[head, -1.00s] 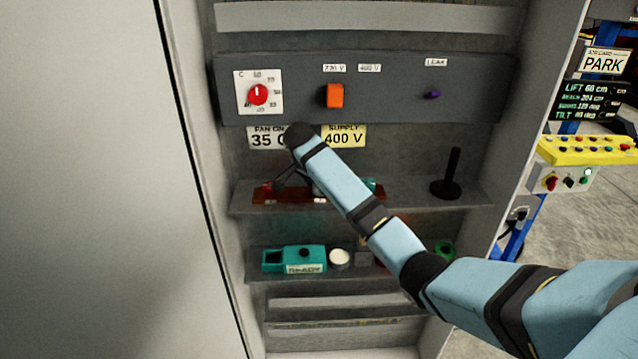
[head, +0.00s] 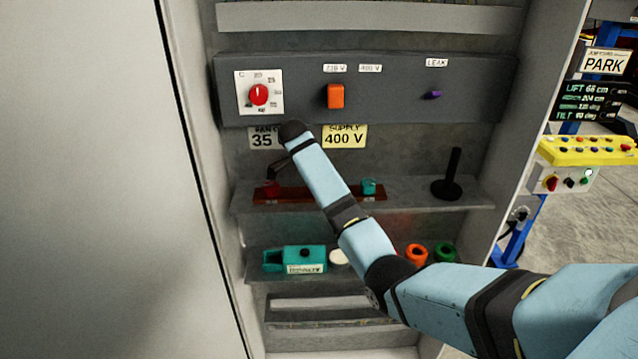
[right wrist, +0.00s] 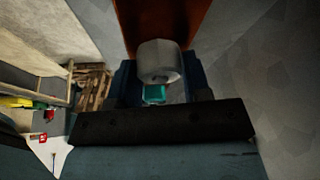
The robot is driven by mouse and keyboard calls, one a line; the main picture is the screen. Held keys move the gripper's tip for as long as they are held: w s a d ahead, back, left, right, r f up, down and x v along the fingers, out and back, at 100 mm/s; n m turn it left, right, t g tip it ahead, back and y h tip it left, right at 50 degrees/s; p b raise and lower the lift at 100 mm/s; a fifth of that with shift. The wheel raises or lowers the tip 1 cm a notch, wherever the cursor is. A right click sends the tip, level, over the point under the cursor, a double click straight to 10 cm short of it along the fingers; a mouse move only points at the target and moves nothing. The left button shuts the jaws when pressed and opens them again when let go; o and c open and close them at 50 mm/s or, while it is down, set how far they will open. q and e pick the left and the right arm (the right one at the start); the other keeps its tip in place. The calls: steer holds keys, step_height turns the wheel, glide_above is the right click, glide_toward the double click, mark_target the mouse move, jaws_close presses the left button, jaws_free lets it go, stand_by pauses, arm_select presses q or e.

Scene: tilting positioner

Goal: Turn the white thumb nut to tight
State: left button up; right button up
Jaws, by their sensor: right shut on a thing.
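In the right wrist view the white thumb nut (right wrist: 160,62) is a pale, rounded cylinder in front of a red-brown board. My right gripper (right wrist: 158,82) has its dark fingers on both sides of it and is shut on it. A small teal patch (right wrist: 154,95) shows just below the nut. In the head view the red-brown board (head: 292,196) lies on the upper shelf, with a red piece (head: 270,187) at its left and a teal piece (head: 369,187) at its right. My right forearm hides the nut and most of the gripper there. My left gripper is not in view.
Above is a grey panel with a red knob (head: 258,95), an orange switch (head: 335,96) and a purple toggle (head: 432,95). A black post (head: 453,175) stands right on the shelf. Below lie a teal unit (head: 303,257) and orange (head: 416,254) and green rings (head: 445,251).

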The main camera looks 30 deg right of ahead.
steer(key=o, duration=0.9)
steer(key=shift+o, duration=0.2)
steer(key=shift+w+a+r, duration=0.1)
steer(key=shift+a+r, duration=0.05)
steer(key=shift+r, duration=0.2)
steer(key=shift+v, duration=0.95)
steer(key=w+a+b, duration=0.1)
steer(key=a, duration=0.2)
steer(key=w+a, duration=0.1)
steer(key=a, duration=0.3)
steer(key=w+a+b, duration=0.1)
steer(key=a, duration=0.2)
steer(key=shift+w+a+r+b, duration=0.15)
steer(key=shift+a+b, duration=0.2)
steer(key=shift+w+a, duration=0.1)
steer(key=shift+a, duration=0.25)
